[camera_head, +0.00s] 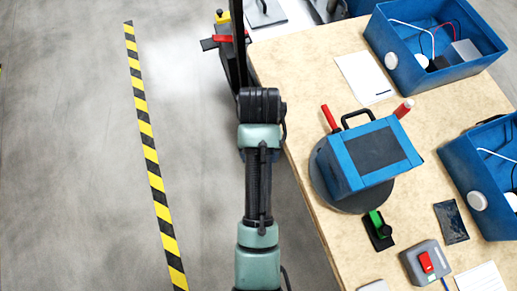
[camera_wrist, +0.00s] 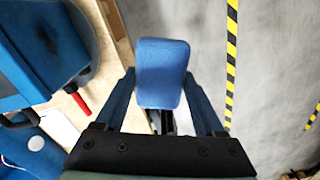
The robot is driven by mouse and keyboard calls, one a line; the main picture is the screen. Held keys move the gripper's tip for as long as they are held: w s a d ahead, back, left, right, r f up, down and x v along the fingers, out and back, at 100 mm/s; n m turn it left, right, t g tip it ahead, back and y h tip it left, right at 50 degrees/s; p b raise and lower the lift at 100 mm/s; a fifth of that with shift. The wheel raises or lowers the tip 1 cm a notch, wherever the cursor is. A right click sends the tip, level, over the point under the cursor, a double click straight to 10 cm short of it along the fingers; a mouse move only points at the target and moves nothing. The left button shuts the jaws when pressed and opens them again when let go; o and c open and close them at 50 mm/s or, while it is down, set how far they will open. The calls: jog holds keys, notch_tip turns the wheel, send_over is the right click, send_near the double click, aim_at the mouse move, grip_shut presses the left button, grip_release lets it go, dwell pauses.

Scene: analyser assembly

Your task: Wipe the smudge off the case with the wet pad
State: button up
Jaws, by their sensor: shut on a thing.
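The blue case (camera_head: 347,166) stands on a round dark turntable (camera_head: 322,185) on the bench, with a dark panel on its upper face and a black carry handle behind. In the wrist view the case (camera_wrist: 20,75) is at the left. A dark smudge (camera_wrist: 45,40) shows on its blue side there. My gripper (camera_wrist: 161,88) is shut on the wet pad (camera_wrist: 162,68), a blue rounded block between the two fingers. The pad is apart from the case, to its right in the wrist view, over the bench edge and floor. I cannot make out the pad in the head view.
Blue open bins (camera_head: 440,80) with wires, a white sheet (camera_head: 360,80), a green-and-black device (camera_head: 379,228) and a grey box with a red switch (camera_head: 427,262) are on the bench (camera_head: 300,100).

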jog(key=s+d+f+h+b, duration=0.1)
jog(key=d+f+h+b, duration=0.4)
jog(key=f, duration=0.3)
jog(key=n+t+h+b, duration=0.5)
jog(key=h+b, duration=0.7)
jog(key=b, duration=0.7)
send_near(323, 155)
jog(key=shift+m+t, duration=0.6)
jog(key=shift+t, duration=0.1)
jog(key=shift+s+x, duration=0.15)
jog(key=shift+x, duration=1.1)
jog(key=shift+s+x, duration=0.1)
jog(key=shift+x, duration=1.15)
jog(key=shift+x, duration=1.1)
jog(key=shift+s+f+p, duration=0.15)
jog(key=shift+s+p, duration=0.05)
jog(key=shift+p, duration=0.1)
